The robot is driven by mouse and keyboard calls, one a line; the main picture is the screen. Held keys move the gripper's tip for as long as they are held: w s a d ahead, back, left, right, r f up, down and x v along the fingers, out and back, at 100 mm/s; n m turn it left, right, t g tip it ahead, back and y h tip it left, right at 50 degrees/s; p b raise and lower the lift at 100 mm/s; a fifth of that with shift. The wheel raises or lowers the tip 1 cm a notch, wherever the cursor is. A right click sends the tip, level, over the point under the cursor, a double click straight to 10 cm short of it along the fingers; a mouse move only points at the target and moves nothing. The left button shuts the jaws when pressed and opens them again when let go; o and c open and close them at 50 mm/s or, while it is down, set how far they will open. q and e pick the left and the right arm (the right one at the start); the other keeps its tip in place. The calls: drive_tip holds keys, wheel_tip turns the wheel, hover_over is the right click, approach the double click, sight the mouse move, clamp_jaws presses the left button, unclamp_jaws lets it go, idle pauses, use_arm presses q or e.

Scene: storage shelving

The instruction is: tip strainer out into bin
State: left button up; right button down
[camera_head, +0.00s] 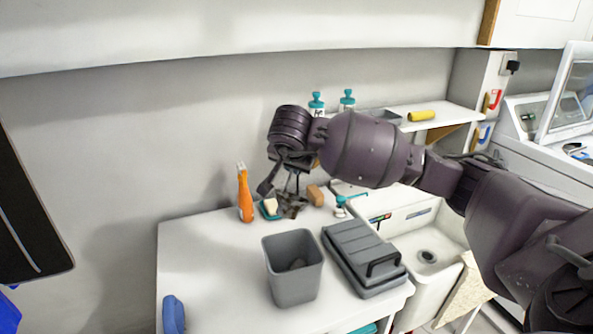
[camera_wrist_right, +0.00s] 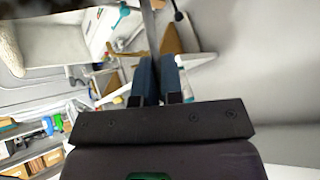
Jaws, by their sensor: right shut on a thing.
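The grey bin (camera_head: 268,272) stands open and upright on the white worktop, with a dark shape inside it. My right gripper (camera_head: 291,184) is above the worktop behind the bin, pointing down. In the right wrist view its two fingers (camera_wrist_right: 157,62) are shut on a thin grey bar (camera_wrist_right: 150,28), which looks like the strainer's handle. A dark, uneven piece (camera_head: 291,205) under the fingers may be the strainer; I cannot tell its tilt or whether it touches the worktop. My left gripper is out of view.
An orange spray bottle (camera_head: 244,196), a small teal tray (camera_head: 265,212) and a brown block (camera_head: 315,195) are near the gripper. A grey lidded box (camera_head: 355,250) stands right of the bin, beside the white sink (camera_head: 440,240). The worktop left of the bin is mostly clear.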

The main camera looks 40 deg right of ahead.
drive_tip(key=shift+a+r+t+h+b, duration=0.3)
drive_tip(key=shift+a+r+h, duration=0.15)
drive_tip(key=shift+h, duration=0.35)
drive_tip(key=shift+s+a+r+n+t+h+b, duration=0.15)
drive_tip(key=shift+a+r+n+t+h, duration=0.15)
drive_tip(key=shift+h, duration=0.25)
drive_tip(key=shift+s+a+r+n+t+h+b, duration=0.1)
drive_tip(key=shift+a+r+n+h+b, duration=0.1)
drive_tip(key=shift+a+r+h, duration=0.3)
drive_tip(key=shift+r+h, duration=0.1)
drive_tip(key=shift+h, duration=0.35)
drive_tip(key=shift+a+t, duration=0.15)
drive_tip(key=shift+t, duration=0.25)
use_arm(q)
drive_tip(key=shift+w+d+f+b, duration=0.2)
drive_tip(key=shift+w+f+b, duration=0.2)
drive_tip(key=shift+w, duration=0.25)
use_arm(e)
drive_tip(key=shift+s+a+r+h, duration=0.1)
drive_tip(key=shift+s+r+h, duration=0.05)
drive_tip(key=shift+r+h, duration=0.25)
